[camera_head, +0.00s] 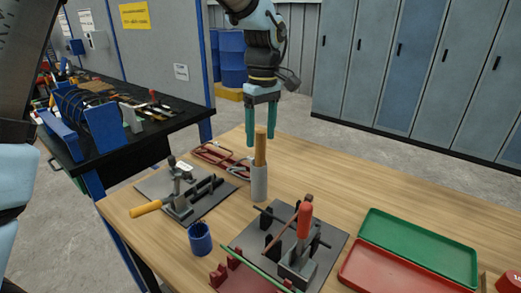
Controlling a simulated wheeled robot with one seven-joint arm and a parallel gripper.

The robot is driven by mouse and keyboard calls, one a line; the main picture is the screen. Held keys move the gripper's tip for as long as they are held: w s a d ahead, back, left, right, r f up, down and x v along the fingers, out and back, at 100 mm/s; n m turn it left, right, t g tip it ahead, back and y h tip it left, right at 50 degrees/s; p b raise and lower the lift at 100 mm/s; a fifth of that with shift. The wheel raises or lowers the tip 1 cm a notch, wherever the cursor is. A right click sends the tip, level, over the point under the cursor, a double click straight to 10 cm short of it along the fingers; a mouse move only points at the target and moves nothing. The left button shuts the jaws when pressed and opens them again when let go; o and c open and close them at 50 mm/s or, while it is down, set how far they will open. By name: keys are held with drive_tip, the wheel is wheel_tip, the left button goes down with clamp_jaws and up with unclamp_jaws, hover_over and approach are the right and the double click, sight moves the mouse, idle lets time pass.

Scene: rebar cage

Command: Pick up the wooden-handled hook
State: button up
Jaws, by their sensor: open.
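The wooden handle (261,146) of the hook stands upright out of a grey cylindrical holder (259,184) on the wooden table. The hook's lower part is hidden inside the holder. My gripper (260,137) points down with its two teal fingers apart. In this view the top of the handle shows between the fingers. I cannot tell how far the fingers are from the handle in depth, and nothing is held.
A clamp fixture with an orange handle (146,208) sits left, and one with a red handle (304,220) sits in front. A blue cup (200,238), red wire frames (222,157) and a green and red tray (417,243) share the table (345,184).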

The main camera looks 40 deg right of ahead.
sight(260, 150)
drive_tip(key=shift+w+f+p, duration=0.1)
drive_tip(key=shift+f+p, duration=1.1)
drive_tip(key=shift+f, duration=1.45)
clamp_jaws()
